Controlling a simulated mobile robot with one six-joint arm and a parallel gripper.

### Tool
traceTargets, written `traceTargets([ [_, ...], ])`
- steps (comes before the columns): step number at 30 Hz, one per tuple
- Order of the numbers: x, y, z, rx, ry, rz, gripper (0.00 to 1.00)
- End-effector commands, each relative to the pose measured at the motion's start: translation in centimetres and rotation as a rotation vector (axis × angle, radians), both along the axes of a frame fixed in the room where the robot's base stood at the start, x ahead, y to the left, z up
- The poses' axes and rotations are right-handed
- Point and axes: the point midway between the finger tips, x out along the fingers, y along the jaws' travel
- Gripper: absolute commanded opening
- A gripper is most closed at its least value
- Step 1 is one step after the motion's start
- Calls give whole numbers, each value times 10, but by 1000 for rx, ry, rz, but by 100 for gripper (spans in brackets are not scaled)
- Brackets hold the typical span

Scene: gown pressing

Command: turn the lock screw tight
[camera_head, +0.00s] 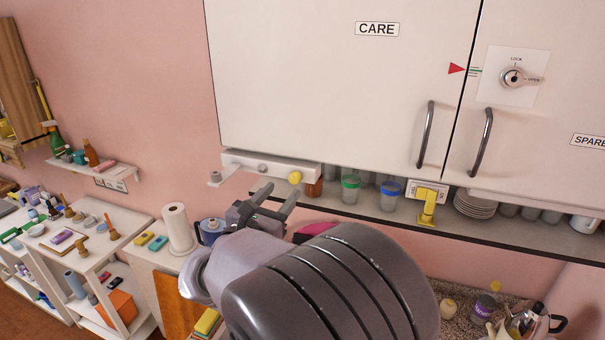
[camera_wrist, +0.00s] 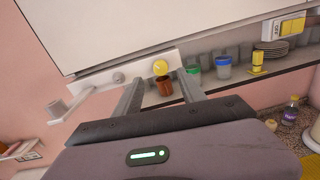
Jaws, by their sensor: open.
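A white bar (camera_head: 280,168) runs under the CARE cupboard, with a round yellow knob (camera_head: 294,178) and a grey knob (camera_head: 262,168) on its front. No label marks either as the lock screw. The yellow knob also shows in the wrist view (camera_wrist: 160,67), between and beyond my fingertips, with the grey knob (camera_wrist: 118,77) to its left. My gripper (camera_head: 283,190) is open and empty, just below the bar in the head view; its fingers point towards the yellow knob. Contact with it cannot be made out. A dial (camera_head: 514,77) marked LOCK and OPEN is on the right door, its lever towards OPEN.
A shelf (camera_head: 340,206) under the cupboard holds a brown pot (camera_wrist: 164,87), green and blue lidded cups and plates (camera_head: 474,204). A paper roll (camera_head: 178,228) and blue kettle-like pot (camera_head: 211,231) stand left of my arm.

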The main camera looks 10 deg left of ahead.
Motion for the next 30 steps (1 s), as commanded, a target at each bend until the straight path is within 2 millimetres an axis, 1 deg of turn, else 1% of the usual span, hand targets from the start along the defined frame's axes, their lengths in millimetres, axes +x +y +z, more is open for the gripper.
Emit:
traceTargets([
  [1,11,-3,2,0,0,-4,48],
  [3,26,-6,2,1,0,-5,48],
  [6,42,-8,1,1,0,-3,48],
  [9,52,-10,1,1,0,-2,48],
  [13,58,-11,0,1,1,-2,48],
  [19,58,-11,0,2,1,-1,48],
  [20,58,-11,0,1,1,-1,44],
  [24,58,-11,0,2,1,-1,16],
  [27,57,-11,0,2,1,-1,0],
  [30,57,-11,0,2,1,-1,0],
])
